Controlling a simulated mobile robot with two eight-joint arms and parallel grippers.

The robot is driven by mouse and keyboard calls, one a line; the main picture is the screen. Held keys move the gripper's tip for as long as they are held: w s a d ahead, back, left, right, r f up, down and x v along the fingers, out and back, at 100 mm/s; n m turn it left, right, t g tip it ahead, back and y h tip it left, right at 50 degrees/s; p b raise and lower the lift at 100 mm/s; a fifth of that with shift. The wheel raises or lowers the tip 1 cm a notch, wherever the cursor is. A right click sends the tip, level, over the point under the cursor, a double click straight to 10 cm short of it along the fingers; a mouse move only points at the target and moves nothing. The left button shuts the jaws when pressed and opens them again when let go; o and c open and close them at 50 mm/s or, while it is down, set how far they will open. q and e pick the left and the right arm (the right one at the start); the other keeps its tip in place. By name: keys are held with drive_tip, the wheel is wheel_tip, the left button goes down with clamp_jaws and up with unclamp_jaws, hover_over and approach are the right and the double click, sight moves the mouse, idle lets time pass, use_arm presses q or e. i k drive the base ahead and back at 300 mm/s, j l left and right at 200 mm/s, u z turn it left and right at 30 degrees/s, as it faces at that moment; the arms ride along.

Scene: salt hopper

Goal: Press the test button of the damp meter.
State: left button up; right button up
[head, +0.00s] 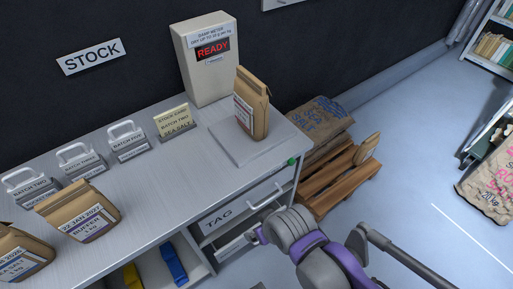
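The damp meter (207,62) is a tall beige box at the back of the counter, with a label on top and a red READY display (213,50). A pale square plate (235,148) lies in front of it, bearing an upright brown paper bag (252,105). A small round green button (292,162) sits on the counter's front edge near the right corner; I see no lettering on it. My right arm, grey and purple, comes in from the lower right. Its gripper (254,236) is low in front of the drawers, below the button and apart from it; its fingers are unclear. My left gripper is not in view.
Several metal holders with batch labels (129,141) and a stock card (174,122) line the counter's back. A TAG drawer (232,210) with a handle is under the counter. A wooden pallet (335,185) with sacks stands at right.

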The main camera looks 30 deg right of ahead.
sight(291, 161)
drive_tip(key=k+u, duration=0.15)
drive_tip(key=k, duration=1.2)
